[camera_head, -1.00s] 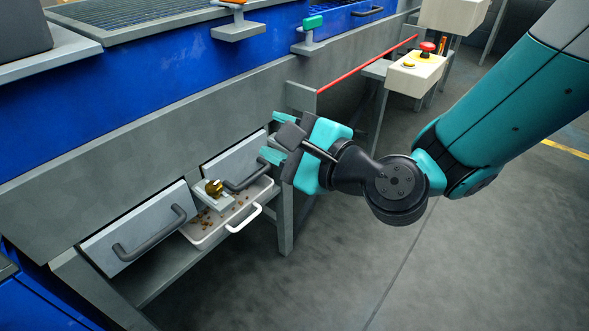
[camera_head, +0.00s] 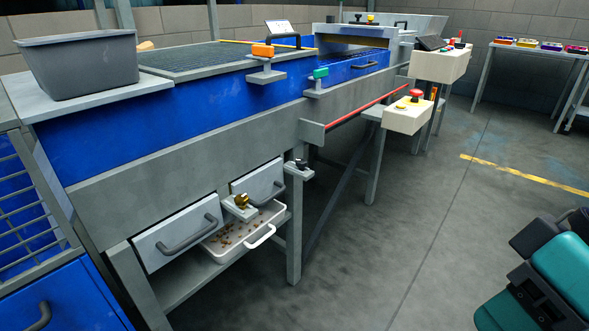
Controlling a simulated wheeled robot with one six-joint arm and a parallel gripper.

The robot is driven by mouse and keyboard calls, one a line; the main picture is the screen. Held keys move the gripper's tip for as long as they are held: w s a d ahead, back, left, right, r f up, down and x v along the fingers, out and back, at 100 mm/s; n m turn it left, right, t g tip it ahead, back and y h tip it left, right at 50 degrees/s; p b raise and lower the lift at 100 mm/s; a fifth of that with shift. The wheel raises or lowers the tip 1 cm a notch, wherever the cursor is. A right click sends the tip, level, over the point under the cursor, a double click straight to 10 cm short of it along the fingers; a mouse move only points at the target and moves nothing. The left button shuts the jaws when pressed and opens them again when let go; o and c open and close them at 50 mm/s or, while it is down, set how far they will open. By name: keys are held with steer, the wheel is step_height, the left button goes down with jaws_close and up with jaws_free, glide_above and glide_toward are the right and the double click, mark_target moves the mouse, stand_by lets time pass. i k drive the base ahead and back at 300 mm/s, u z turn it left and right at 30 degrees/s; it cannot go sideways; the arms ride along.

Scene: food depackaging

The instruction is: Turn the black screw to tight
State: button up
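The black screw (camera_head: 301,163) has a small dark head and stands on a light grey bracket (camera_head: 299,172) at the top of a frame leg, right of the drawers. Its threads are hidden, and I cannot tell how tight it is. My gripper (camera_head: 522,286), with teal and dark grey parts, is at the lower right corner, cut off by the picture edge. It is far from the black screw and does not touch it. Whether its fingers are open or shut does not show.
A brass screw (camera_head: 241,200) sits on a bracket between two drawer fronts, above a white tray (camera_head: 263,237) with brown crumbs. Orange (camera_head: 263,50) and teal (camera_head: 320,73) knobs are on higher brackets. A red emergency button (camera_head: 416,93) stands right. The floor between is clear.

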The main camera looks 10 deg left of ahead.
mark_target(301, 163)
steer(key=z, duration=0.35)
steer(key=i, duration=0.5)
steer(key=u, duration=1.05)
